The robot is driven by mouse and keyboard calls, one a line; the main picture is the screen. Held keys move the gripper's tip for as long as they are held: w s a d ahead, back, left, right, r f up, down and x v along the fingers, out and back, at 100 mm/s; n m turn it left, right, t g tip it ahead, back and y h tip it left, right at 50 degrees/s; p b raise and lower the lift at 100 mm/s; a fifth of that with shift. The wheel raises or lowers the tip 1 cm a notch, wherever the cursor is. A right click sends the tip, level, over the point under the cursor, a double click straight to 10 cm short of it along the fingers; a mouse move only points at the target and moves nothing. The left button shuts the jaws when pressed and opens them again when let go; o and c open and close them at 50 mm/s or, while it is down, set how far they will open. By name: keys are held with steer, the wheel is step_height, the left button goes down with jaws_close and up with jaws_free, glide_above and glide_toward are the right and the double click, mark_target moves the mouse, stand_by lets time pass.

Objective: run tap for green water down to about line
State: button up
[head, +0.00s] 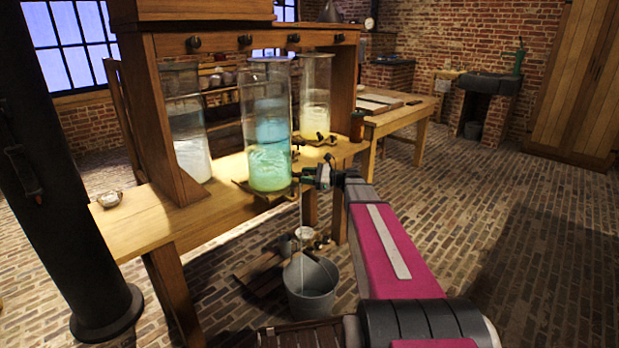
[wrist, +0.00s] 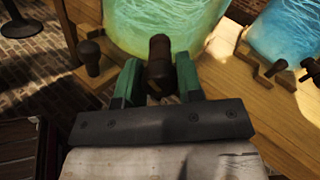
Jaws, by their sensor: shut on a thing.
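The green-water jar (head: 269,170) stands at the front of the wooden stand. Its green water fills the lower part, and blue shows above it through the glass. In the wrist view the green jar (wrist: 150,25) is just ahead of my gripper. My gripper (head: 322,174) is shut on the dark tap handle (wrist: 158,68), which sits between its green fingers (wrist: 157,82). A thin pale stream (head: 301,210) falls below the tap toward a grey bucket (head: 314,290) on the floor. I cannot make out a line on the glass.
A jar of pale water (head: 190,140) stands left, and a yellowish jar (head: 315,112) stands right. The blue jar (wrist: 285,35) is beside the green one, with its own tap (wrist: 275,68). A black column (head: 60,200) stands at left. Brick floor is open at right.

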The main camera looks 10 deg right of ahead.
steer(key=m, duration=0.5)
steer(key=shift+m, duration=1)
steer(key=shift+m, duration=1.3)
steer(key=o, duration=1.2)
steer(key=shift+d, duration=0.1)
